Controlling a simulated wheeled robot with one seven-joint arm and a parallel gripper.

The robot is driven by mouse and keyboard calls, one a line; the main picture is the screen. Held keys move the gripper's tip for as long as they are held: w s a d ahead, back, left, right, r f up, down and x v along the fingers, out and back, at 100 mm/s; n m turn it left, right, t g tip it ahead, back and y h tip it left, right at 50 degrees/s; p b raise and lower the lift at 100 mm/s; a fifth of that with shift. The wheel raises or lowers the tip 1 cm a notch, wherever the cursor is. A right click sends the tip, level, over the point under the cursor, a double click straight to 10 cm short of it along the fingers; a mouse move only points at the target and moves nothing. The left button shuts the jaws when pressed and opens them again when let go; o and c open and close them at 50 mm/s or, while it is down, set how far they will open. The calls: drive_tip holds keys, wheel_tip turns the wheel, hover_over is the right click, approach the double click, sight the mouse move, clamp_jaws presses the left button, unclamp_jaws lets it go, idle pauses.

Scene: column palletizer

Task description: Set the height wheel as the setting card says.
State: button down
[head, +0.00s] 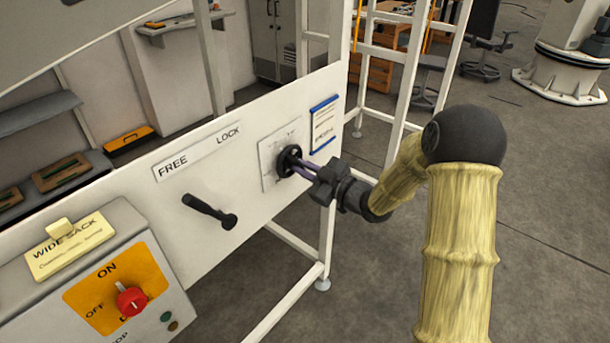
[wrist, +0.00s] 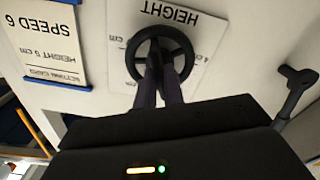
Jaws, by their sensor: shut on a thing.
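The height wheel (head: 284,158) is a small black wheel on a white plate marked HEIGHT, on the white machine panel. In the wrist view the wheel (wrist: 131,62) appears upside down, with its plate (wrist: 204,38) partly hidden behind it. My gripper (head: 295,164) reaches the wheel from the right. In the wrist view the two dark fingers of my gripper (wrist: 161,70) are close together and shut on the wheel near its hub. The setting card (head: 323,122) has blue edges and hangs right of the wheel. In the wrist view the card (wrist: 45,40) shows HEIGHT and SPEED lines; its small height number is uncertain.
A dark lever (head: 210,211) sits below the FREE/LOCK label (head: 198,150), left of the wheel. A control box with a red knob (head: 131,301) and a WIDE SACK card (head: 71,247) stand at lower left. Open floor lies to the right.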

drive_tip(key=shift+n+b, duration=0.4)
drive_tip(key=c, duration=1.5)
unclamp_jaws()
drive_tip(key=b+v, duration=0.2)
drive_tip(key=v, duration=1.5)
drive_tip(key=shift+s+d, duration=0.25)
drive_tip(key=shift+f, duration=0.1)
drive_tip(key=shift+w, duration=0.1)
